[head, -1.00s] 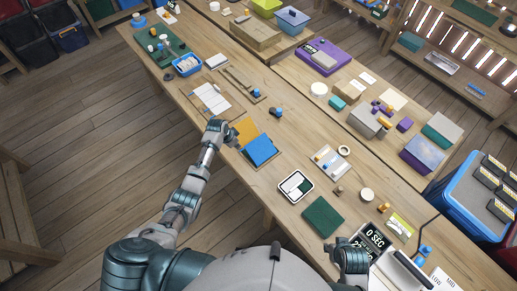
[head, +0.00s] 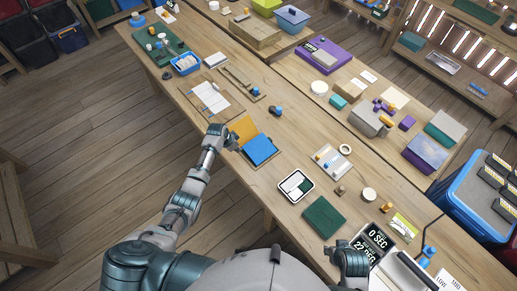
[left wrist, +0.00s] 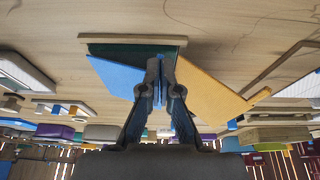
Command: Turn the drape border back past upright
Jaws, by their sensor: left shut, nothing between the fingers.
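The likely drape piece lies near the table's front edge, with a blue panel (head: 260,149) and an orange panel (head: 243,129) side by side. In the left wrist view the blue panel (left wrist: 115,76) is left of the fingers and the orange panel (left wrist: 212,92) right. A dark green strip (left wrist: 135,51) shows behind the fingertips. My left gripper (head: 233,142) is shut and empty beside the panels' near edge; its fingertips (left wrist: 160,88) lie between the two colours. Whether they touch is unclear. My right gripper (head: 350,260) is at the lower right, its fingers not readable.
A board with white paper (head: 211,98) lies behind the panels. A small blue object (head: 276,111) stands right of them. A white-rimmed tray (head: 296,185) and a green pad (head: 325,216) lie nearer. Bare wood surrounds the panels' right side.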

